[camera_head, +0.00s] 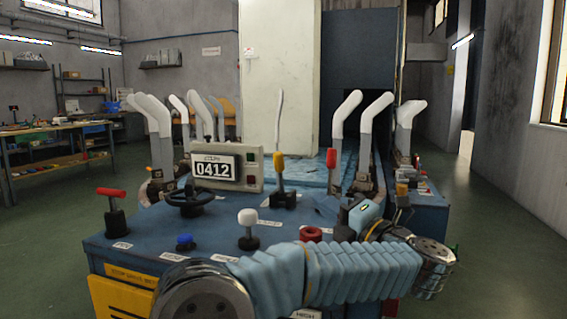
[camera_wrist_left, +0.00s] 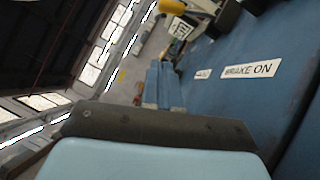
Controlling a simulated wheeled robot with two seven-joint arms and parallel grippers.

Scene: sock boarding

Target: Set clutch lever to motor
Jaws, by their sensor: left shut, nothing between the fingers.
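Two levers stand on the blue console, one with a yellow knob (camera_head: 278,160) and one with a red knob (camera_head: 331,158). Both look roughly upright. The labels in the head view are too small to read, so I cannot tell which lever is the clutch. My left gripper (camera_head: 352,213) is shut and empty, over the console's right side, to the right of and nearer than the red-knob lever. My right gripper is not in view.
A white-knobbed lever (camera_head: 247,220), a red ring-shaped control (camera_head: 311,234), a blue button (camera_head: 184,241), a handwheel (camera_head: 190,200) and a red-handled lever (camera_head: 112,193) crowd the console. A counter box (camera_head: 250,168) and several white sock forms (camera_head: 347,105) stand behind. My left arm crosses the front.

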